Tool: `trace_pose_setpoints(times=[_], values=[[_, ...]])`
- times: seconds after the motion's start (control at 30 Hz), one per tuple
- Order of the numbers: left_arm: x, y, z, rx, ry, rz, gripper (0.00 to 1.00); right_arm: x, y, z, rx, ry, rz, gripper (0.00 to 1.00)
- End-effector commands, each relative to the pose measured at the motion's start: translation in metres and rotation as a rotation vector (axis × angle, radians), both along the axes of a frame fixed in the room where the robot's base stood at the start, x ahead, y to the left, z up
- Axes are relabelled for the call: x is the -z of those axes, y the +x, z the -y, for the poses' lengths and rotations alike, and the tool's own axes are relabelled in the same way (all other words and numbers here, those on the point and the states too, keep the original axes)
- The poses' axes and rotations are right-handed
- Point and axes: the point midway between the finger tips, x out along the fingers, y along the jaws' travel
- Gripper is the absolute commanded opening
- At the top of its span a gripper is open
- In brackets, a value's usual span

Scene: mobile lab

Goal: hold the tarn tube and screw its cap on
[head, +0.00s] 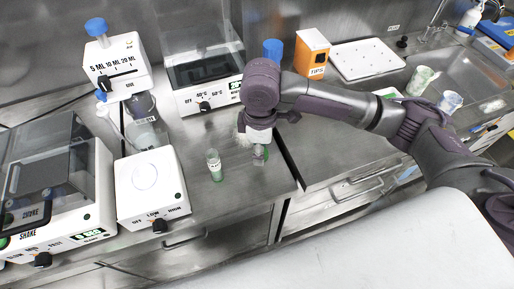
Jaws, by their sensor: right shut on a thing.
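A small clear tube (214,165) with a white label and green contents stands upright on the steel counter, left of my right gripper. I cannot read the label. My right gripper (260,153) points down over the counter near its front edge. It is shut on a small greenish thing (260,159), largely hidden by the fingers. I cannot tell whether this is a tube or a cap. No separate cap is clear to me. My left gripper is not in view.
A white stirrer plate (151,188) and a shaker (60,190) stand on the left. A heater box (207,95) stands behind the tube. An orange tips box (312,52), a white rack (364,60) and a sink (470,85) are at the back right.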

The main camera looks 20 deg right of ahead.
Motion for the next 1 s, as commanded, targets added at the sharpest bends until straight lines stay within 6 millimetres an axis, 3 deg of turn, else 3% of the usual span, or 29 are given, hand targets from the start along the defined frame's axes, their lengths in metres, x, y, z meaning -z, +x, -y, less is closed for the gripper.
trace_pose_setpoints(times=[0.2,0.4,0.6,0.93,1.0], values=[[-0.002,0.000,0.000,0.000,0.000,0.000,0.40,-0.032,-0.051,0.000,-0.004,0.001,0.002,0.28],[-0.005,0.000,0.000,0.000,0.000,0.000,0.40,-0.049,-0.080,-0.001,-0.001,0.000,0.001,0.28],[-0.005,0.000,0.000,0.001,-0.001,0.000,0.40,-0.055,-0.091,-0.001,0.001,0.001,0.000,0.28],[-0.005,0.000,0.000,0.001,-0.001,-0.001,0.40,-0.056,-0.092,-0.001,0.002,0.000,0.000,0.28],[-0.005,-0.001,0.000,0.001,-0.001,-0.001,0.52,-0.055,-0.092,-0.001,0.002,0.000,0.000,0.28]])
